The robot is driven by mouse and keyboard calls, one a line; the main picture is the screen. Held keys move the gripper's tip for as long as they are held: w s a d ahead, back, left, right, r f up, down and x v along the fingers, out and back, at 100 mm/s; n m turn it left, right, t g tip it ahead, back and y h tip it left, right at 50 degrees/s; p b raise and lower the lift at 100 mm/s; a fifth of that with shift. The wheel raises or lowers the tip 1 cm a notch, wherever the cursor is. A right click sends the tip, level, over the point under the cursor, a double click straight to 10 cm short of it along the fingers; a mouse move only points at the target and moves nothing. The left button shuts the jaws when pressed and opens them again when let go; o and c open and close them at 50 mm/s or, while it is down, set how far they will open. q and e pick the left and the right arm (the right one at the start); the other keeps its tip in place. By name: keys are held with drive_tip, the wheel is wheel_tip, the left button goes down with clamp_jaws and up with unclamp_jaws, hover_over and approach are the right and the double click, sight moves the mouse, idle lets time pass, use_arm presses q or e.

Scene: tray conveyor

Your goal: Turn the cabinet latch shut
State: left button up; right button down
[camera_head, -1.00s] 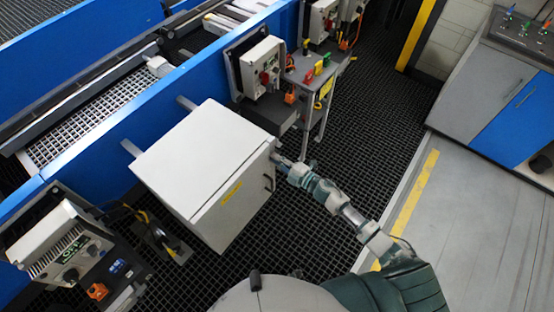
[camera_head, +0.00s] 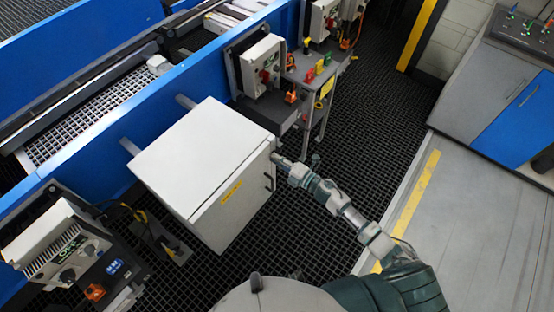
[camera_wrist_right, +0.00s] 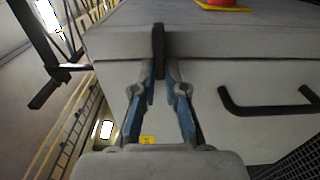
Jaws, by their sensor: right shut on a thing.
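The grey cabinet (camera_head: 200,160) hangs beside the blue conveyor wall, with its door (camera_head: 238,205) closed or nearly so. A black handle (camera_head: 268,179) is on the door and also shows in the wrist view (camera_wrist_right: 268,108). The latch (camera_wrist_right: 158,45) is a black bar standing upright in the wrist view, across the edge between the cabinet body and the door face. My right gripper (camera_wrist_right: 160,76) has its blue fingers on both sides of the latch's lower end and is shut on it. In the head view my right gripper (camera_head: 277,158) is at the cabinet's right corner, hiding the latch. My left gripper is not in view.
A grey stand (camera_head: 312,75) with coloured knobs is behind the gripper. A control box (camera_head: 55,240) is at lower left. Dark grating (camera_head: 370,120) is open floor right of the cabinet. A blue and grey console (camera_head: 500,110) stands far right.

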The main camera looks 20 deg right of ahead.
drive_tip(key=shift+s+f, duration=0.15)
drive_tip(key=shift+f, duration=0.25)
drive_tip(key=c, duration=1.2)
unclamp_jaws()
drive_tip(key=shift+r, duration=0.15)
drive_tip(key=v, duration=1.2)
drive_tip(key=shift+d, duration=0.1)
